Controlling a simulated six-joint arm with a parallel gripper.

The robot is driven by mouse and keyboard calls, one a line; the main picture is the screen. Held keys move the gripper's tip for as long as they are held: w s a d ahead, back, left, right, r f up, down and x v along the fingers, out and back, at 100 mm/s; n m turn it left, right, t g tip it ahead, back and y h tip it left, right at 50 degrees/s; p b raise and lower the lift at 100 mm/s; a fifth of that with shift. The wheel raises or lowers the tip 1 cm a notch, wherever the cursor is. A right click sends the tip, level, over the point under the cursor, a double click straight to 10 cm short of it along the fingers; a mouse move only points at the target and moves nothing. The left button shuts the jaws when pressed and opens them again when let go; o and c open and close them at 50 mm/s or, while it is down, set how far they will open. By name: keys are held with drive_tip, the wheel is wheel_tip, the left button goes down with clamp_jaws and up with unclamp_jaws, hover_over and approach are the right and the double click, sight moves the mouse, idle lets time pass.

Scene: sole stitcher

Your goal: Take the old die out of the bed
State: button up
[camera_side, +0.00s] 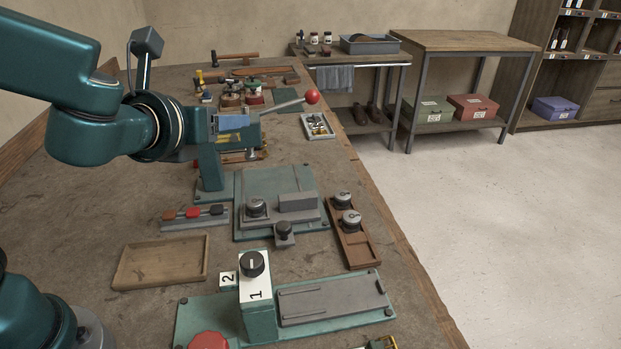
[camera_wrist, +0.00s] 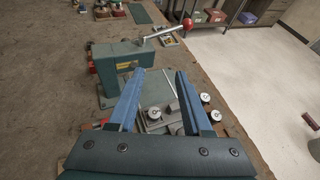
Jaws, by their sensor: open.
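The stitcher's green base (camera_side: 310,190) carries a grey bed plate (camera_side: 275,187). A round-topped die with a metal knob (camera_side: 256,207) sits on the bed, left of a plain grey block (camera_side: 297,202). A second knob-topped piece (camera_side: 284,231) stands at the bed's front edge; I cannot tell whether it is a die or a clamp. My gripper (camera_side: 235,123) is above and behind the bed, near the press head. In the wrist view my gripper (camera_wrist: 160,74) has its two blue fingers wide apart, with nothing between them. A round knob (camera_wrist: 154,113) shows below, between the fingers.
A brown wooden tray (camera_side: 358,249) right of the bed holds two knob-topped dies (camera_side: 342,198). The press lever with a red ball (camera_side: 312,96) juts right. A shallow empty wooden tray (camera_side: 130,276) lies front left. A green fixture marked 1 and 2 (camera_side: 256,290) stands in front.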

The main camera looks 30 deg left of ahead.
sight(252, 205)
drive_tip(key=shift+m, duration=0.6)
drive_tip(key=f, duration=1.6)
drive_tip(key=shift+w+d+f, duration=0.25)
drive_tip(key=shift+d+f, duration=0.15)
drive_tip(key=shift+w+a+f, duration=0.15)
drive_tip(key=shift+w+f, duration=0.1)
drive_tip(key=shift+w, duration=0.05)
drive_tip(key=shift+x, duration=2.2)
drive_tip(key=shift+r, duration=0.1)
clamp_jaws()
